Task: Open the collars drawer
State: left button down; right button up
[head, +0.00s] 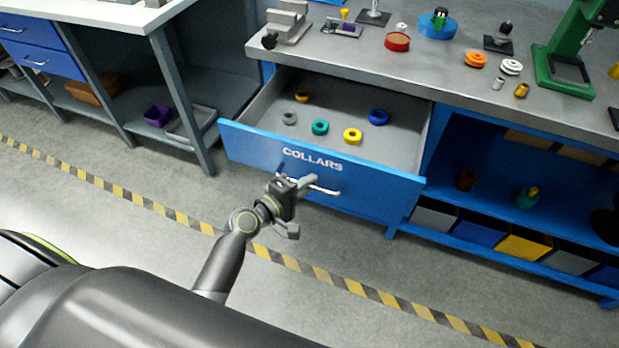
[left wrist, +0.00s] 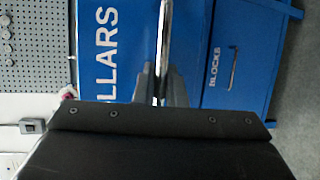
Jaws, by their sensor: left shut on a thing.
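The blue collars drawer (head: 369,196) is pulled out from under the grey workbench, its lettered front facing me. Several ring collars lie inside, among them a teal one (head: 320,127), a yellow one (head: 352,136) and a blue one (head: 378,117). My left gripper (head: 300,185) is at the drawer front, shut on the metal handle (head: 322,189). In the left wrist view the handle (left wrist: 165,45) runs between the two fingers (left wrist: 160,85), in front of the drawer front (left wrist: 105,15). My right gripper is not in view.
Open blue shelves with bins (head: 525,248) stand to the right. A front lettered BLOCKS (left wrist: 235,55) shows in the left wrist view. The floor before the drawer is clear.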

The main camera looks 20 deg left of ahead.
pick_arm(q)
jog(key=shift+s, duration=0.5)
jog(key=c, duration=1.5)
grip_release()
jog(key=shift+b+v, duration=1.3)
jog(key=shift+v, duration=7.4)
